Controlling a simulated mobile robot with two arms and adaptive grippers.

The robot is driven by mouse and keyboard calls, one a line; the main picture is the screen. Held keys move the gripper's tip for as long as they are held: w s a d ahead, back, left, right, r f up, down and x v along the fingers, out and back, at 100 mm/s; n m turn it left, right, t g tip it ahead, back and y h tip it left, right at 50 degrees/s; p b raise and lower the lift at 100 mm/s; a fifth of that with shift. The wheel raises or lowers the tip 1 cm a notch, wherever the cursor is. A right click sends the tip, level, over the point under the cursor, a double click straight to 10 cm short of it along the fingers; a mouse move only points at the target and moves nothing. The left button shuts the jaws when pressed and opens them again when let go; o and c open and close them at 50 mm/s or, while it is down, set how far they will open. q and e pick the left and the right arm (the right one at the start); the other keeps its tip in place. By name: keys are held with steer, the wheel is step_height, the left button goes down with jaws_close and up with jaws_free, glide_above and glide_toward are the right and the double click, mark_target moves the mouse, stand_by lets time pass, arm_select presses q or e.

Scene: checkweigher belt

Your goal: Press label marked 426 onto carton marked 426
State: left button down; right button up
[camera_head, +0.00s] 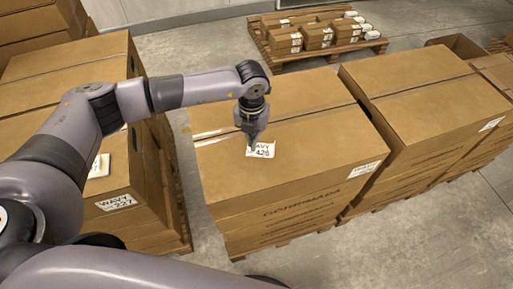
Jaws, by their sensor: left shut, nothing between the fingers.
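A white label (264,151) with black print, reading about "WAVY 426", lies on the top of the large brown carton (310,132) in the middle. It is near the carton's left part and looks flat, though the gripper hides its left edge. My left gripper (250,143) points down at the label's upper left edge. Its fingers are shut with nothing between them; I cannot tell whether they touch the label. A white printed sticker (364,170) is on the carton's front face near its right corner, too small to read. My right gripper is not in view.
Another carton stack (428,95) stands close on the right. A stack at the left has a sticker (117,202) reading about "WAVY 227" and a white sheet or pad (99,166) on it. A pallet (284,62) with small boxes is at the back. The floor in front is clear.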

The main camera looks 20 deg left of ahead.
arm_select(q)
steer(key=shift+f+b, duration=0.9)
steer(key=shift+f, duration=0.15)
stand_by(0.4)
steer(key=shift+r, duration=0.15)
steer(key=shift+r+p, duration=2.15)
steer(key=shift+r, duration=1.3)
steer(key=shift+f, duration=0.1)
